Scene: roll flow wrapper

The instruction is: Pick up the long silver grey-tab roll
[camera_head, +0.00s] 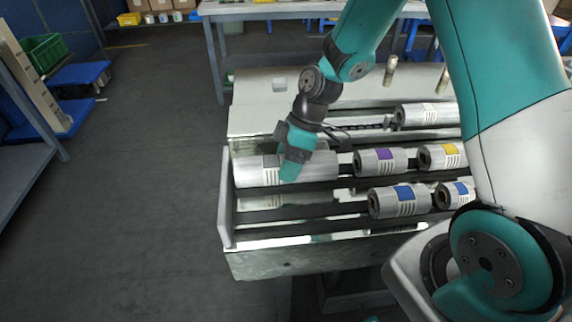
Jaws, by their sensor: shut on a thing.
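A long silver roll (252,171) with a grey tab lies across the left end of the rack's upper row. My gripper (292,172) comes down on it from above and is shut on it near its middle. The teal gripper body hides part of the roll and most of the fingers. I cannot tell whether the roll is lifted off the rack.
The metal rack (228,205) has a raised left wall. Right of the held roll are a purple-tab roll (380,161) and a yellow-tab roll (441,156). Two blue-tab rolls (398,201) lie nearer. Another silver roll (424,115) lies behind. Floor at left is clear.

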